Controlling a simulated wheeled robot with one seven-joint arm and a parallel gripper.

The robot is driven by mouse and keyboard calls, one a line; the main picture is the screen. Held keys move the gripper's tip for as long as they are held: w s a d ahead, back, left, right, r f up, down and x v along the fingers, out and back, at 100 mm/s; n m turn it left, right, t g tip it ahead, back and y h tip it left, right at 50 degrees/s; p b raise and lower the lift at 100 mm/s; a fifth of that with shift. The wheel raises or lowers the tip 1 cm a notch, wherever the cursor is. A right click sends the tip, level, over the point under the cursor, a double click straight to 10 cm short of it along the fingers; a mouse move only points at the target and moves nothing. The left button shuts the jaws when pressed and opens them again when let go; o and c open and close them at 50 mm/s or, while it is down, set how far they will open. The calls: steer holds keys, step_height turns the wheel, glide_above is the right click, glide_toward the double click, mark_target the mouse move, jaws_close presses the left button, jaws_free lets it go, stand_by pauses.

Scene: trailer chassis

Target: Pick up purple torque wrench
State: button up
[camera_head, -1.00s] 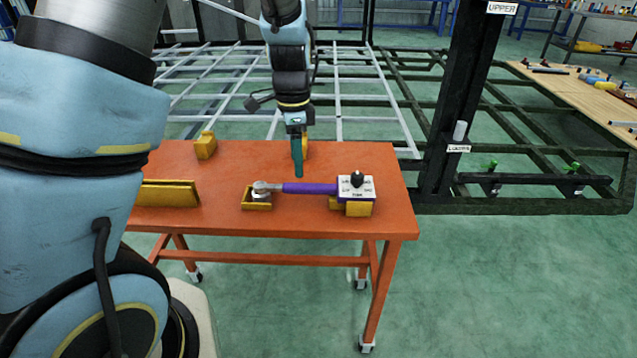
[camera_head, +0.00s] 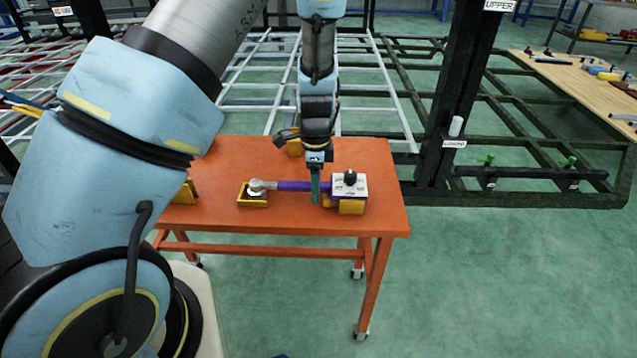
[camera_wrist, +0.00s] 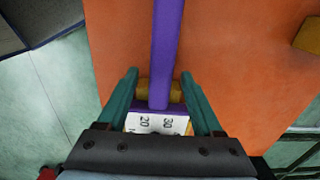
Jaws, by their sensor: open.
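The purple torque wrench (camera_head: 290,186) lies across two yellow supports on the orange table. Its metal head is at the left, and its purple shaft runs right to a white-faced box (camera_head: 349,187) with a black knob. My gripper (camera_head: 315,198) points down at the shaft close to the box, and its near finger hides part of the shaft. In the wrist view, the purple shaft (camera_wrist: 166,50) passes between the two green fingers of my open gripper (camera_wrist: 159,80), with a gap on each side. The box with printed numbers (camera_wrist: 156,122) is partly hidden by the gripper body.
The orange table (camera_head: 270,220) has bare room in front of the wrench. A yellow support (camera_head: 253,201) holds the head, and another (camera_head: 351,207) is under the box. Another yellow block (camera_head: 188,190) sits at the left. A dark post (camera_head: 450,110) stands right of the table.

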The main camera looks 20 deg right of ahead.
steer(key=shift+f, duration=0.85)
jaws_close()
